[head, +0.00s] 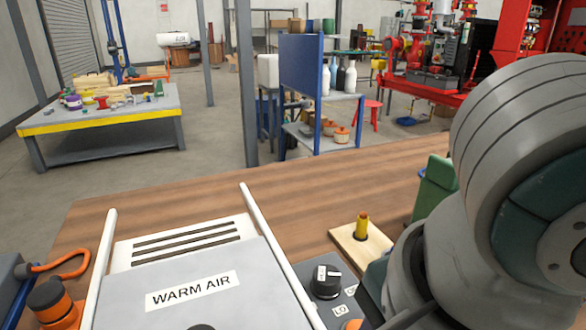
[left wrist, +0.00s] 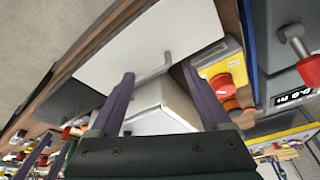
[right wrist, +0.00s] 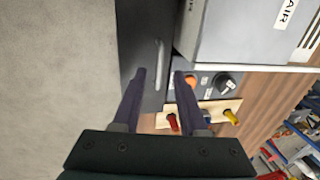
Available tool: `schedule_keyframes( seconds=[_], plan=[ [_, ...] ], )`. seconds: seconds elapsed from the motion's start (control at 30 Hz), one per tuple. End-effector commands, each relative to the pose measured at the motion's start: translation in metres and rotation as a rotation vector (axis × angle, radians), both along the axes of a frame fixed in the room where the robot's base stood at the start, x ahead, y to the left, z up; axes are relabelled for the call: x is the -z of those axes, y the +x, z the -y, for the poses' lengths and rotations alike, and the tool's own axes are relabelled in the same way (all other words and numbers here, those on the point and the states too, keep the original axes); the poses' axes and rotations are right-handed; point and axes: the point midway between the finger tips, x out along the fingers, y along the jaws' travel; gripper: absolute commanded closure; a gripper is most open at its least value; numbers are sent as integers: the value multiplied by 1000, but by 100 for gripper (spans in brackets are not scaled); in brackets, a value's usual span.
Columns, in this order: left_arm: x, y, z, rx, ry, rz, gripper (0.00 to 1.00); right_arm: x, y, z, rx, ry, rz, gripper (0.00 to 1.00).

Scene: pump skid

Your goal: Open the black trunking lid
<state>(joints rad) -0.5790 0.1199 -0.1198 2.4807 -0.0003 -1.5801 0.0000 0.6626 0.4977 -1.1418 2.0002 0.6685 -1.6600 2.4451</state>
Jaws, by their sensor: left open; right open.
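The black trunking lid appears to be the dark flat panel (right wrist: 139,40) in the right wrist view, beside the grey WARM AIR box. It bears a slim grey bar handle (right wrist: 159,78). My right gripper (right wrist: 159,73) is open, its fingertips either side of the handle in the picture; I cannot tell how far above it they are. In the left wrist view my left gripper (left wrist: 159,71) is open and empty over a white panel (left wrist: 130,45) with a grey handle (left wrist: 153,72). The head view shows neither gripper nor the dark panel.
The WARM AIR box (head: 200,285) stands on the wooden bench (head: 300,190). A control strip with a black knob (head: 325,282) runs along its side. A wooden block (head: 350,240) with a yellow peg is near. A red button (left wrist: 224,84) sits by the white panel.

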Motion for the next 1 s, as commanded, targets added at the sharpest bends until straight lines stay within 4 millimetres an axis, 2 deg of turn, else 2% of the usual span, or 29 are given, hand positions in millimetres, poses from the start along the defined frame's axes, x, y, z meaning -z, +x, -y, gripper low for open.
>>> schedule_keyframes(
  seconds=[0.03, 0.1, 0.23, 0.4, 0.63, 1.0],
  plan=[
    [6, 0, 0, 0, 0, 0, 18, 13, 2, 0, 1, -3, -1, 58],
    [10, 0, 0, 0, 0, 0, 18, 24, 4, -1, 0, -2, 0, 58],
    [14, 0, 0, 0, 0, -1, 18, 39, 7, -3, -1, 0, 0, 58],
    [15, 0, 0, 0, 0, -1, 18, 46, 9, -3, -2, 1, 2, 58],
    [15, -1, 0, 0, 0, -1, 18, 46, 9, -4, -2, 1, 2, 59],
    [15, -1, 0, 0, -1, -2, 18, 46, 9, -4, -2, 1, 2, 100]
  ],
)
